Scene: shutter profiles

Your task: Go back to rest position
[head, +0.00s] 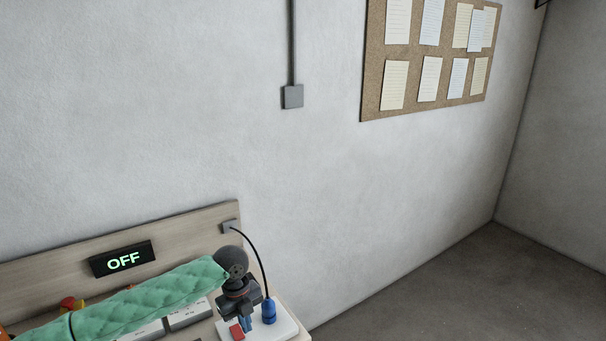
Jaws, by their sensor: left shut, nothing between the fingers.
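My left gripper (243,322) is at the bottom centre-left in the head view, at the end of my arm in its green quilted cover. It points down over a white block (287,326) near the right end of the workbench. Its fingers are shut with nothing between them. Small red and blue parts (237,331) show at the fingertips; I cannot tell whether the gripper touches them. My right gripper is not in view.
A blue plug (268,311) with a black cable stands on the white block, close beside the gripper. A black display (122,259) reading OFF is on the wooden back panel (190,229). Grey boxes (190,314) lie under my arm. Bare floor (470,290) is at right.

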